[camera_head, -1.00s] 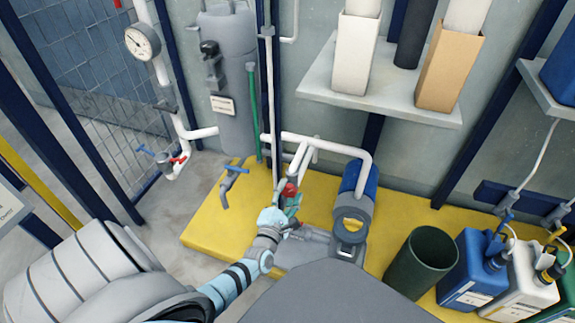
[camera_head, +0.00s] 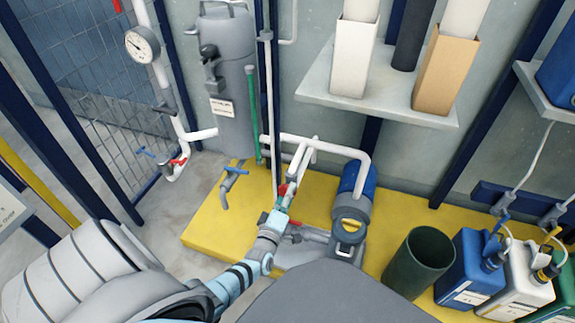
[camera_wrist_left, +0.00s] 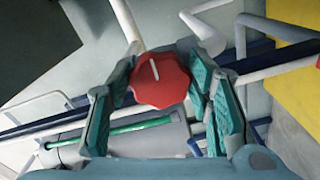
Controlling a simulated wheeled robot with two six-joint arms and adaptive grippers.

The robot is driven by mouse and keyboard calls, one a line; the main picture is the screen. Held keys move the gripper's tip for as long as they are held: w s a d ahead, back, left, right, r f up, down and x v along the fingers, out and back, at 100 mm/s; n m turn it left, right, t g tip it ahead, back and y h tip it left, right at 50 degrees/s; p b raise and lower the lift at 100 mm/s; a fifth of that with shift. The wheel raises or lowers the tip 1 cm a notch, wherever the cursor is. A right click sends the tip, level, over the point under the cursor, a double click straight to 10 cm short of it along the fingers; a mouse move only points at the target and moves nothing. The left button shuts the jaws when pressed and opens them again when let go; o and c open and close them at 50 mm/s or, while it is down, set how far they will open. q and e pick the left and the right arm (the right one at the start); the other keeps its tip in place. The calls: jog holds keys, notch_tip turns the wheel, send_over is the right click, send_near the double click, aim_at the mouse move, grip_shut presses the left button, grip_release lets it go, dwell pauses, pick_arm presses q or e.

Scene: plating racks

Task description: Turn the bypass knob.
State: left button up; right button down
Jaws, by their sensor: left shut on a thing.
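The bypass knob (camera_wrist_left: 160,82) is a red, scalloped knob with a short white mark on its face. The mark points nearly straight up in the left wrist view. My left gripper (camera_wrist_left: 168,66) has its green-padded fingers on either side of the knob and is shut on it. In the head view my left gripper (camera_head: 281,198) is at the white piping above the yellow platform, and only small red bits of the knob show around it. My right gripper is not in view.
White pipes (camera_head: 325,147) rise close behind the gripper. A blue and grey pump (camera_head: 355,180) stands just right of it, with a dark green bin (camera_head: 419,262) farther right. A blue-handled tap (camera_head: 232,180) is to the left. A grey shelf (camera_head: 400,108) hangs above right.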

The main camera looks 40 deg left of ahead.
pick_arm(q)
jog(key=shift+s+a+f+m+p, duration=0.15)
jog(key=shift+m+p, duration=0.35)
jog(key=shift+m, duration=4.05)
jog(key=shift+a+r+m+p, duration=0.15)
jog(key=shift+m+p, duration=0.3)
jog(key=shift+m, duration=4.05)
jog(key=shift+s+a+f+m+p, duration=0.1)
jog(key=shift+a+m+p, duration=0.3)
jog(key=shift+m, duration=4.15)
jog(key=shift+d, duration=0.15)
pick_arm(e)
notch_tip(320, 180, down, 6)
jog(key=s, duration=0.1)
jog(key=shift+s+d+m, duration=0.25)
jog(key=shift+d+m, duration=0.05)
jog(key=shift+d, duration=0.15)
pick_arm(q)
jog(key=shift+m, duration=0.3)
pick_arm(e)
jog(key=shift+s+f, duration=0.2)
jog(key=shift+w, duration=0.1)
